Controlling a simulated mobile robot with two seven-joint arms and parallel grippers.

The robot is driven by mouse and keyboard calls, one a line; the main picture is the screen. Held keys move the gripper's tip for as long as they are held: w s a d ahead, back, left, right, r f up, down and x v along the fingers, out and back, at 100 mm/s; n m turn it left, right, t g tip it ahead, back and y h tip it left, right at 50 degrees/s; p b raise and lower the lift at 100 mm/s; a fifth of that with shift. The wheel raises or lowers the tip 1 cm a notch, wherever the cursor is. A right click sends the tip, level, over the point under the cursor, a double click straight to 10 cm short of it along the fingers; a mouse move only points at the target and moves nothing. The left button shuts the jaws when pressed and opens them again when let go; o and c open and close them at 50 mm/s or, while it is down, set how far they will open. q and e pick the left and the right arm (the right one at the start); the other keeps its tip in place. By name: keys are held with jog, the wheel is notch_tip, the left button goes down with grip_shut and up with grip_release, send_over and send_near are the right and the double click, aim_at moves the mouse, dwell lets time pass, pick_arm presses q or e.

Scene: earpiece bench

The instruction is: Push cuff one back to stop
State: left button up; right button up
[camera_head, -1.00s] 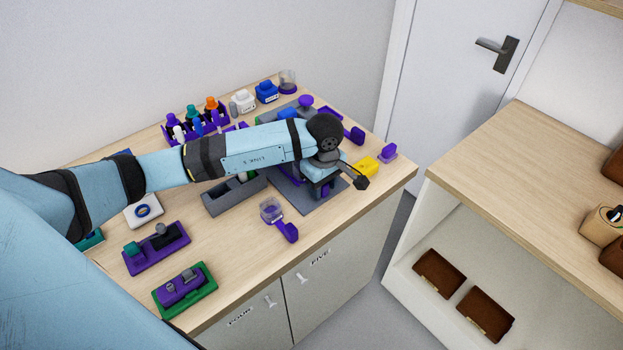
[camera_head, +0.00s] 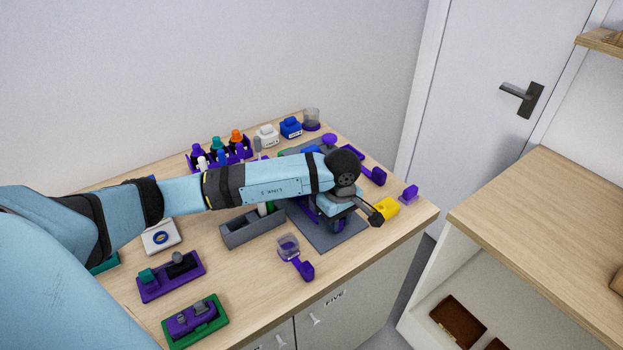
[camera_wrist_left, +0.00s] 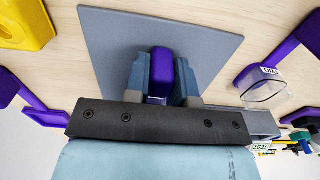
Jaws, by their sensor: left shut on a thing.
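My left gripper (camera_head: 337,222) is over the grey plate (camera_head: 328,240) near the bench's front right, mostly hidden by my own wrist in the head view. In the left wrist view its two fingers (camera_wrist_left: 161,82) are shut on a purple block (camera_wrist_left: 160,62) standing over the grey plate (camera_wrist_left: 205,38). I cannot read a label on this block, so I cannot tell whether it is cuff one. Its lower part and any stop are hidden. My right gripper is not in view.
A clear cup with a purple handle (camera_head: 305,270) lies left of the plate, near a grey trough (camera_head: 240,233). A yellow block (camera_head: 386,208) and a small purple piece (camera_head: 409,193) are to the right. Bottles (camera_head: 291,127) stand behind.

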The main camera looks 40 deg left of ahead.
pick_arm(q)
jog(key=shift+w+a+b, duration=0.3)
jog(key=shift+a, duration=0.55)
jog(key=shift+w+a+b, duration=0.25)
jog(key=shift+a+b, duration=0.05)
jog(key=shift+a, duration=0.5)
jog(key=o, duration=1)
jog(key=shift+c, duration=0.2)
